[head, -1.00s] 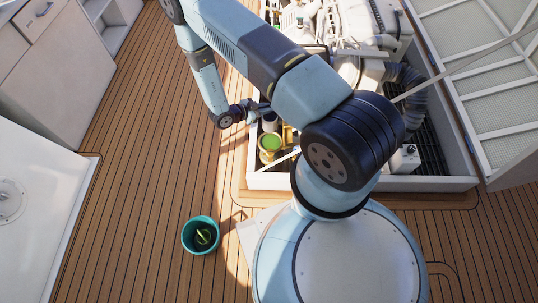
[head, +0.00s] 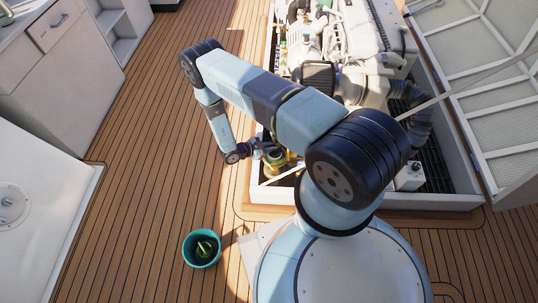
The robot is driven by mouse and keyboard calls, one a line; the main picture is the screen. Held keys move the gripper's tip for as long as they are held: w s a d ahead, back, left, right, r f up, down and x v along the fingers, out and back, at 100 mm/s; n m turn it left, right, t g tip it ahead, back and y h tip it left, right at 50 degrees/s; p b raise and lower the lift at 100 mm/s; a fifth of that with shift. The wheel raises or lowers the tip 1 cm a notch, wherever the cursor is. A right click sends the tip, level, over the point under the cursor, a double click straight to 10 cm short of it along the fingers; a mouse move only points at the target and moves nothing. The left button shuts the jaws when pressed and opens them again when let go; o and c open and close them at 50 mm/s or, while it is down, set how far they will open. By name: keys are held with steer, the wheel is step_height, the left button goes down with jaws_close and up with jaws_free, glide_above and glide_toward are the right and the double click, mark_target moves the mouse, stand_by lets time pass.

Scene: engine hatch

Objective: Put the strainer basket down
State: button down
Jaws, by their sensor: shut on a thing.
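My gripper (head: 265,150) is small in the head view, at the front left corner of the engine hatch. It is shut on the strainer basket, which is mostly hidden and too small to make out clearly. The gripper is right at the mouth of the brass strainer housing (head: 277,166), whose top shows dark green. I cannot tell how deep the basket sits in it or whether it touches the bottom.
A teal bucket (head: 187,250) with something yellow-green inside stands on the plank deck (head: 140,200). The engine (head: 345,50) fills the hatch behind, inside a pale frame (head: 400,199). A raised lattice hatch cover (head: 490,90) stands at right. The deck at left is clear.

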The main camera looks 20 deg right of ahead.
mark_target(269, 154)
steer(key=shift+f, duration=3.05)
steer(key=c, duration=1.1)
jaws_free()
